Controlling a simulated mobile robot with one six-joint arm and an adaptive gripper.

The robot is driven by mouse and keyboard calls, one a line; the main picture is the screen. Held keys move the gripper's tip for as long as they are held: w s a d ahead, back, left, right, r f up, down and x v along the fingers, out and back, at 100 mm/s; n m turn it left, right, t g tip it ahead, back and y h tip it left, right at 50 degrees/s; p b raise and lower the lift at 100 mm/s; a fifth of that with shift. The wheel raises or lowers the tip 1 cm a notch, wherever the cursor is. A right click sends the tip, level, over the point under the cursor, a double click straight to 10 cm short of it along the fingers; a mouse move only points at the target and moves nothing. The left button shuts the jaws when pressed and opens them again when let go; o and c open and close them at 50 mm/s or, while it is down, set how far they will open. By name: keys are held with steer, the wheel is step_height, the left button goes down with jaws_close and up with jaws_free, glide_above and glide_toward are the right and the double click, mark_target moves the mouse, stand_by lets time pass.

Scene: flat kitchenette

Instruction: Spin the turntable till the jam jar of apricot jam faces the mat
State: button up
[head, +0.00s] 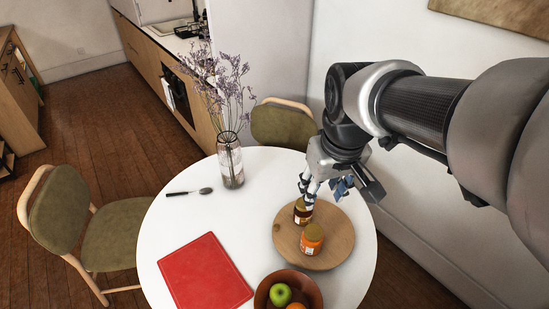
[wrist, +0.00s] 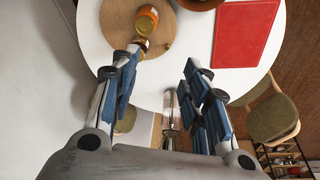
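The turntable (head: 338,235) is a round wooden disc on the white table; it also shows in the wrist view (wrist: 175,22). An orange jar with a yellowish lid (head: 312,240), apparently the apricot jam, stands near its middle front; it also shows in the wrist view (wrist: 147,17). A darker jar (head: 302,212) stands just behind it, partly hidden by a finger. The red mat (head: 205,274) lies flat to the left of the turntable. My gripper (head: 325,187) is open above the turntable's back edge, with one finger beside the darker jar. I cannot tell whether they touch. The wrist view shows its spread blue fingers (wrist: 163,62).
A bowl with a green apple (head: 280,294) stands at the table's front, close to the turntable. Chairs stand around the table. A wall is on the right.

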steer(key=shift+n+g, duration=0.4)
steer(key=shift+n, duration=0.2)
steer(key=w+f, duration=0.1)
steer(key=w, duration=0.1)
steer(key=w+a+f, duration=0.1)
steer(key=w, duration=0.1)
steer(key=w+a+f, duration=0.1)
steer(key=w+f, duration=0.1)
steer(key=w, duration=0.1)
steer(key=shift+c, duration=0.2)
steer(key=n+g, duration=0.2)
steer(key=n, duration=0.1)
glide_above(277, 226)
step_height(277, 226, down, 18)
step_height(277, 226, down, 18)
steer(key=b, duration=0.4)
steer(key=shift+w+r, duration=0.1)
jaws_close()
